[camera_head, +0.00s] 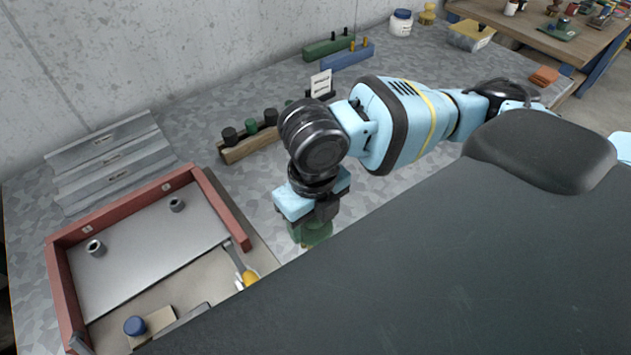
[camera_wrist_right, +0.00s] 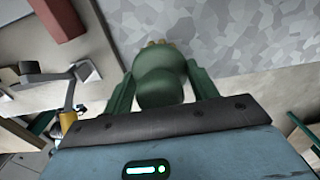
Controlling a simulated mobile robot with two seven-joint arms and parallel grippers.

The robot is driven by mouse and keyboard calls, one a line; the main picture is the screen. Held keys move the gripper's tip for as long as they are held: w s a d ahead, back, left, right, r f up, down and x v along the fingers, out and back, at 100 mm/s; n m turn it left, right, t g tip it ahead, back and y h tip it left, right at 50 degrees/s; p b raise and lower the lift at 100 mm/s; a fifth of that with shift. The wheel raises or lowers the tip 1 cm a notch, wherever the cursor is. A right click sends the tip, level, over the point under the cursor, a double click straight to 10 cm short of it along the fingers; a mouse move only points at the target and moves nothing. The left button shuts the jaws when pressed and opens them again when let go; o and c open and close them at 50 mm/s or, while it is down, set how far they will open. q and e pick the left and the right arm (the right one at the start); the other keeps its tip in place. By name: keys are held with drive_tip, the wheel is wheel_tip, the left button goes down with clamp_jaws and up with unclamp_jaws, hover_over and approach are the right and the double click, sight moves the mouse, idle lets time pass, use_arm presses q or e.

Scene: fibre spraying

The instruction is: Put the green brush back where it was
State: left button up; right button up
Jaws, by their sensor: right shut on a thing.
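The green brush (camera_head: 318,234) is in my right gripper (camera_head: 311,217), which points down over the grey tabletop, to the right of the red-framed tray (camera_head: 62,283). In the right wrist view the rounded green handle of the brush (camera_wrist_right: 160,80) sits between the two fingers, with a yellowish tip at its far end. My right gripper is shut on it. I cannot tell whether the brush touches the table. A wooden rack (camera_head: 240,153) with several dark and green knobs stands behind and to the left of the gripper. My left gripper is not in view.
The tray holds a metal plate (camera_head: 150,250), a yellow-handled tool (camera_head: 246,277) and a blue-capped jar (camera_head: 135,326). Green (camera_head: 325,47) and blue (camera_head: 346,58) racks and a white tub (camera_head: 400,23) stand at the back. A small sign (camera_head: 320,84) is behind my right arm.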

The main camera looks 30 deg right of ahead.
drive_tip(key=w+d, duration=0.2)
drive_tip(key=w, duration=0.1)
drive_tip(key=w+d, duration=0.2)
drive_tip(key=w, duration=0.1)
drive_tip(key=w+d+f, duration=0.1)
drive_tip(key=w+d, duration=0.2)
drive_tip(key=shift+w+f, duration=0.1)
drive_tip(key=shift+w, duration=0.25)
drive_tip(key=shift+f, duration=1.7)
drive_tip(key=shift+f, duration=0.1)
drive_tip(key=o, duration=0.9)
wheel_tip(320, 180, up, 12)
drive_tip(key=shift+r, duration=0.15)
